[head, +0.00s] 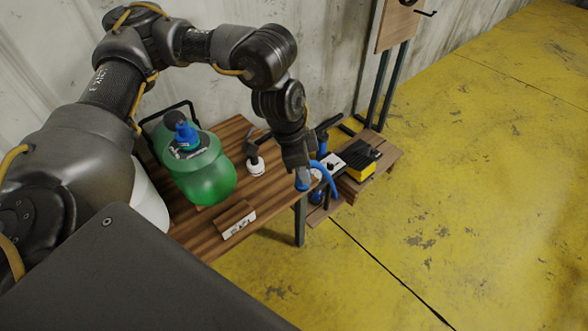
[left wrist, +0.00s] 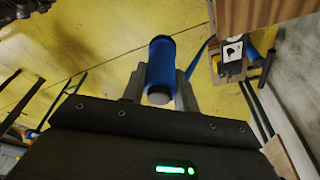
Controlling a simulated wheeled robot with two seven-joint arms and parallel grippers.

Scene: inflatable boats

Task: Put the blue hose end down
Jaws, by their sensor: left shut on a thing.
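The blue hose end (head: 303,184) is in my left gripper (head: 298,168), just off the right edge of the wooden table (head: 190,236). In the left wrist view the hose end shows as a blue cylinder (left wrist: 161,62) between the two grey fingers, which are shut on it. The thin blue hose (head: 330,178) arches from near the gripper to the right and hangs down. It also shows as a blue line in the left wrist view (left wrist: 197,60). My right gripper is in neither view.
On the table are a green bottle (head: 205,178) with a blue top, a small white thing (head: 255,166) with a black top, and a wooden block (head: 235,218) with a label. A yellow-and-black box (head: 361,168) sits on a low wooden stand (head: 384,160). The yellow floor (head: 470,200) at right is clear.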

